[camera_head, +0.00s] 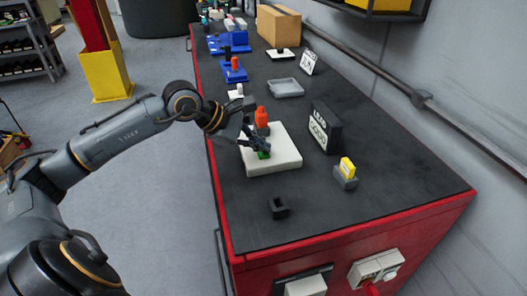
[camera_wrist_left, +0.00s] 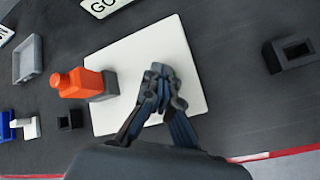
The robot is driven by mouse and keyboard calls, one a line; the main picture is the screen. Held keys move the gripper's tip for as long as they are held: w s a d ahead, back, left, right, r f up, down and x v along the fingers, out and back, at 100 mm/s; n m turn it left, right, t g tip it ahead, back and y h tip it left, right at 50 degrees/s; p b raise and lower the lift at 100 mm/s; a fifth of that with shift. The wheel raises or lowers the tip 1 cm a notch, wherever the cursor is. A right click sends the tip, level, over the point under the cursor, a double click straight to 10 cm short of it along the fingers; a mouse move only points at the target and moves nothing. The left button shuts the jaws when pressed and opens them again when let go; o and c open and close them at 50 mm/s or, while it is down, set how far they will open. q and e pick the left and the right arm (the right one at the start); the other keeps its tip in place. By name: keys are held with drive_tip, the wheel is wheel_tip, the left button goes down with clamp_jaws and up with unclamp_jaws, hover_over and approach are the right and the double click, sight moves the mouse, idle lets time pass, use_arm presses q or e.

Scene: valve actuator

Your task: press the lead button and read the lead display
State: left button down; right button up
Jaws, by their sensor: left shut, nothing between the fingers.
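The white plate (camera_head: 285,158) lies on the dark bench top, and a small green piece (camera_head: 264,154), which may be the lead button, shows at my left gripper's tips. My left gripper (camera_head: 261,146) is shut and empty, pointing down over the plate; I cannot tell if it touches the green piece. In the left wrist view the fingertips (camera_wrist_left: 160,82) hide that spot. The lead display (camera_head: 325,128) is a black box right of the plate, with a white panel reading "LEAD" and "GOOD". Only part of its panel (camera_wrist_left: 105,4) shows in the left wrist view.
An orange piece (camera_head: 261,117) in a grey block stands at the plate's back left corner, close to the gripper. A yellow piece in a grey holder (camera_head: 346,174), a black holder (camera_head: 279,207) and a grey tray (camera_head: 285,88) stand around. The bench's front right is clear.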

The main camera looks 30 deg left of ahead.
sight(260, 154)
use_arm(q)
drive_tip(key=shift+r+p, duration=0.45)
drive_tip(key=shift+r, duration=0.45)
drive_tip(key=shift+r+p, duration=1.55)
drive_tip(key=shift+r, duration=1)
drive_tip(key=shift+f, duration=0.1)
